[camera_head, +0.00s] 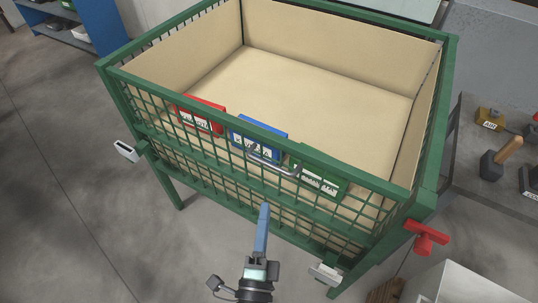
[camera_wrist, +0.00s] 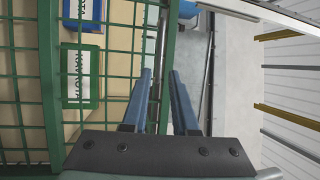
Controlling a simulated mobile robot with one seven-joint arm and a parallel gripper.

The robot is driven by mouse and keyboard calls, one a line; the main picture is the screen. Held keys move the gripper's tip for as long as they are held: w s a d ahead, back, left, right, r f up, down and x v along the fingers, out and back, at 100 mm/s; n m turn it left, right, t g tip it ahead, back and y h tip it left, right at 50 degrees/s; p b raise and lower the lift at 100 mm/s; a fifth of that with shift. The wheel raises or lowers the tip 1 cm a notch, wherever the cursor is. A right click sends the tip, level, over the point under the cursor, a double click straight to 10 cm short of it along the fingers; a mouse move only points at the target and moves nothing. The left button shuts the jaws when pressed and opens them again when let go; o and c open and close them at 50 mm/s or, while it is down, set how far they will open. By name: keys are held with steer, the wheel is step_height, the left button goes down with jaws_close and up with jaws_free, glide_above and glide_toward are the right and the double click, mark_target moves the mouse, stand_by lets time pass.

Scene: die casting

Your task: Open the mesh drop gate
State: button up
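The mesh drop gate (camera_head: 215,158) is the green grid front of a green-framed bin. It stands upright, with a metal bar handle (camera_head: 272,165) near its middle. My gripper (camera_head: 264,208) is in front of the gate, below the handle in the picture, with its blue fingers pointing toward the bin. In the wrist view my gripper (camera_wrist: 160,76) has its two fingers apart, and a green bar (camera_wrist: 169,60) shows between them in the picture. I cannot tell whether they touch it. The gate's mesh (camera_wrist: 25,90) fills the left side there.
Red (camera_head: 203,112), blue (camera_head: 262,136) and green (camera_head: 320,175) boxes stand inside behind the gate. Pale brackets sit at the left (camera_head: 127,150) and right (camera_head: 325,273) front. A red lever-like part (camera_head: 427,238) juts from the right corner. Floor at left is clear.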

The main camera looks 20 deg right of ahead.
mark_target(271, 164)
steer(key=x, duration=1.2)
steer(key=shift+w, duration=0.15)
steer(key=shift+c, duration=0.2)
jaws_close()
stand_by(0.8)
